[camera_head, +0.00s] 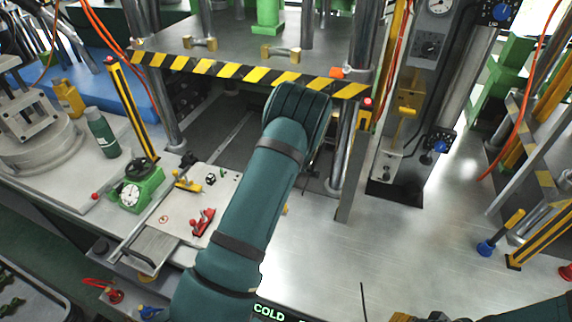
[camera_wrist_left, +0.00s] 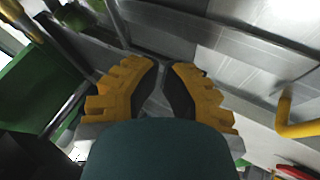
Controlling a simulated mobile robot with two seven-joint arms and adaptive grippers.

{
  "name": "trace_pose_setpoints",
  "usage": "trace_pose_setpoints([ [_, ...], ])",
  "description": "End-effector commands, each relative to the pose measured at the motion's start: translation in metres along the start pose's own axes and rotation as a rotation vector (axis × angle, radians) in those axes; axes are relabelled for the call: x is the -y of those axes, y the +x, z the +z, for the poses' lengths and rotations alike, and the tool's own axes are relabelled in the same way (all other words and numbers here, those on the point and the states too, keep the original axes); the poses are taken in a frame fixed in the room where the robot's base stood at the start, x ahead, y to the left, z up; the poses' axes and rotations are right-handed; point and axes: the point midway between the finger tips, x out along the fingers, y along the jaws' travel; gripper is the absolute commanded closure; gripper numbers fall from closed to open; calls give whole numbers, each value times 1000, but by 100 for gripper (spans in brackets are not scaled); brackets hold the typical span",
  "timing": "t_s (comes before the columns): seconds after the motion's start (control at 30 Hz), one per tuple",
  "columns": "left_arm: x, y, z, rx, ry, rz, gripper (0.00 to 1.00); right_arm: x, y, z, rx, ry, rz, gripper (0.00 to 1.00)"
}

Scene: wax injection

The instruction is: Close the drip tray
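My left arm reaches up and inward over the bench in the head view, and its own wrist hides its gripper there. In the left wrist view my left gripper (camera_wrist_left: 161,68) shows two yellow fingers with black pads. The tips nearly meet, with a narrow gap and nothing held between them. A yellow bar handle (camera_wrist_left: 290,128) is to their right, apart from them. I cannot make out the drip tray for certain; my arm covers part of the area below the press. A yellow and dark part at the bottom edge of the head view may be my right gripper (camera_head: 420,317).
A striped press platen (camera_head: 245,73) hangs between steel columns. A white plate with red and yellow clamps (camera_head: 201,221), a green dial device (camera_head: 136,189) and a green bottle (camera_head: 102,134) are at the left. A control post (camera_head: 432,48) stands right. Bare bench (camera_head: 390,250) lies in front.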

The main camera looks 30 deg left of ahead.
Motion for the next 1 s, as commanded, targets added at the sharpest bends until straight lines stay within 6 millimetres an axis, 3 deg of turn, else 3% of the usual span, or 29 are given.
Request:
trace_pose_setpoints([
  [0.27, 1, 57, 0, 0, -1, -2, 100, 1, -3, -1, -1, 0, 0, 53],
  [0.6, -28, 69, 0, 1, -4, 3, 100, 7, -20, -2, 0, -1, -3, 53],
  [1.0, -35, 73, 0, 2, -2, 1, 100, 8, -21, -3, 0, -2, -3, 53],
])
